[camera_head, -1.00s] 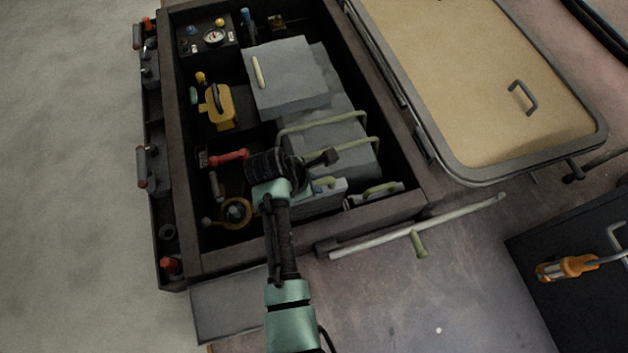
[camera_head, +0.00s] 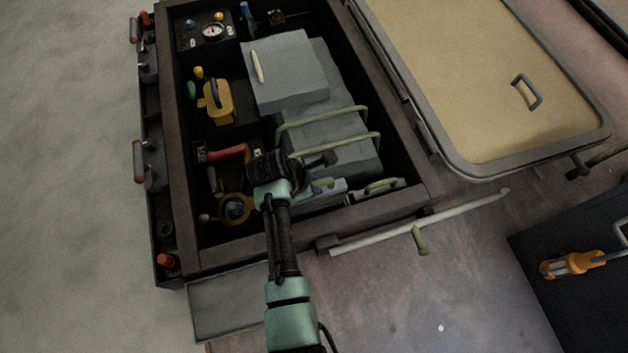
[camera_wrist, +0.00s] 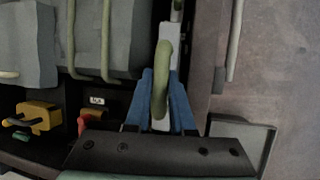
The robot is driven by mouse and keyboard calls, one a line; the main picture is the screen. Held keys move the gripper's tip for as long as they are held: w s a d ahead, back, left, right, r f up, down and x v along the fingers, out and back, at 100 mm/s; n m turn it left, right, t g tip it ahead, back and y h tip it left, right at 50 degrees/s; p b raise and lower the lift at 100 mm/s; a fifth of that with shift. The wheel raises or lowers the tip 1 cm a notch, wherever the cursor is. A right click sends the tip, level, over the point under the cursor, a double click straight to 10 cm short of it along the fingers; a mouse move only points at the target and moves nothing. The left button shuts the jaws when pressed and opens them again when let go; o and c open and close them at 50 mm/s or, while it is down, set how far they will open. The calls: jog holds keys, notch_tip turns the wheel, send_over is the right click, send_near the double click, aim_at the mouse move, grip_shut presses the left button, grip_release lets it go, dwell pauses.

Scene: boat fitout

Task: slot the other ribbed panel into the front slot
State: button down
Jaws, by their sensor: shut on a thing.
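My gripper (camera_wrist: 161,88) has blue fingers and is shut on the olive handle (camera_wrist: 162,70) of a grey panel (camera_wrist: 165,30). In the head view the held panel (camera_head: 325,197) is partly behind my wrist, low inside the front of the dark box. Its ribs and lower edge are hidden, so I cannot tell whether it sits in a slot. Another grey panel with an olive handle (camera_head: 380,187) stands just right of it, along the box's front wall. The front slot itself cannot be made out.
The dark box rim (camera_head: 385,208) runs close in front. Grey blocks with olive rails (camera_head: 330,135) lie behind the held panel. A red handle (camera_head: 228,152) and a yellow valve (camera_head: 217,103) are to the left. A pale rod (camera_head: 400,231) lies outside the front wall.

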aim_at(314, 205)
jog(key=shift+f+b, duration=4.15)
jog(key=shift+f, duration=2.25)
jog(key=c, duration=0.7)
grip_release()
jog(key=shift+s, duration=0.1)
jog(key=shift+p+v, duration=5.3)
jog(key=shift+v, duration=1.2)
jog(key=shift+w+r, duration=0.1)
jog(key=shift+w, duration=0.1)
